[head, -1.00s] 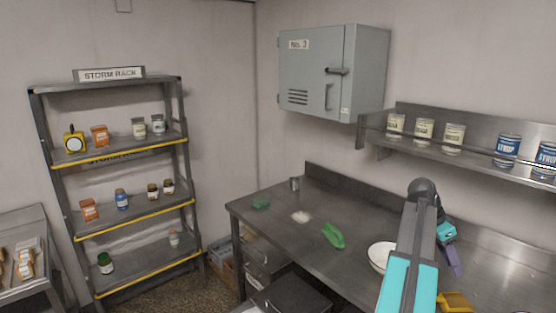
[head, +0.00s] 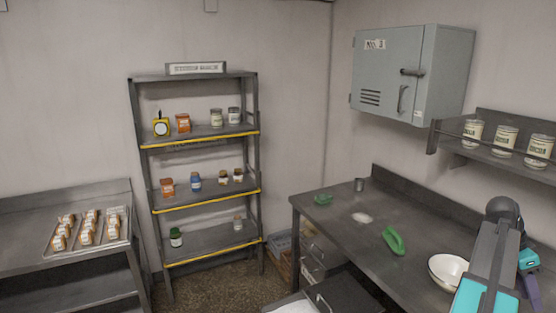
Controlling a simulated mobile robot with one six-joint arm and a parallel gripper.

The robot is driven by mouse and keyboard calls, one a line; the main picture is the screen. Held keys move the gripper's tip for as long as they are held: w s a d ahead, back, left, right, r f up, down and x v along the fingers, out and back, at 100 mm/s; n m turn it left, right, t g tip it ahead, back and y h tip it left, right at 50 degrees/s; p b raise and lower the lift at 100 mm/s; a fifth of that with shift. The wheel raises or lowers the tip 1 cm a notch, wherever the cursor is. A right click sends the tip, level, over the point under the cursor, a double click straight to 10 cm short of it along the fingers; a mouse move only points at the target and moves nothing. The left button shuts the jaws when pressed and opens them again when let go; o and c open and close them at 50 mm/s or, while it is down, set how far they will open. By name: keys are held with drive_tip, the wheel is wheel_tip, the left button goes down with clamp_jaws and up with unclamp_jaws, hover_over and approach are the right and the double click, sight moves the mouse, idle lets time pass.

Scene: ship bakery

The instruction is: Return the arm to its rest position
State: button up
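My arm (head: 490,260) shows at the lower right of the head view, grey and turquoise, reaching over the steel counter (head: 345,215). Part of a lower link with a purple piece shows beside it at the right edge. My gripper's fingers cannot be made out, so what they hold, if anything, is hidden. A white bowl (head: 446,270) stands on the counter just left of the arm.
On the counter are a green scoop-like thing (head: 393,240), a white powder patch (head: 362,218), a green item (head: 323,199) and a metal cup (head: 359,184). A grey cabinet (head: 410,75) hangs above. The storm rack (head: 205,244) and a tray of goods (head: 127,236) stand left.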

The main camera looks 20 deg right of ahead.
drive_tip(key=w+a+f+n+b, duration=0.2)
drive_tip(key=w+a+f+n, duration=0.1)
drive_tip(key=w+a+f, duration=0.9)
drive_tip(key=w+a+f+n+b, duration=0.3)
drive_tip(key=w+a+f, duration=0.45)
drive_tip(key=f, duration=0.75)
drive_tip(key=a+f+n+g+b, duration=0.1)
drive_tip(key=a+f+n+b, duration=0.3)
drive_tip(key=a+f, duration=1.4)
drive_tip(key=s+a+f+n+y, duration=0.1)
drive_tip(key=s+a+f+n, duration=0.4)
drive_tip(key=a, duration=0.3)
drive_tip(key=s+a+f+n+y+b, duration=0.1)
drive_tip(key=s+a+f+n, duration=0.3)
drive_tip(key=s+a+f, duration=0.2)
drive_tip(key=s+a+f+n+y+b, duration=0.1)
drive_tip(key=s+a+f+n, duration=0.4)
drive_tip(key=a+f, duration=0.3)
drive_tip(key=a, duration=0.4)
drive_tip(key=shift+s+f+n, duration=0.3)
drive_tip(key=shift+f, duration=0.05)
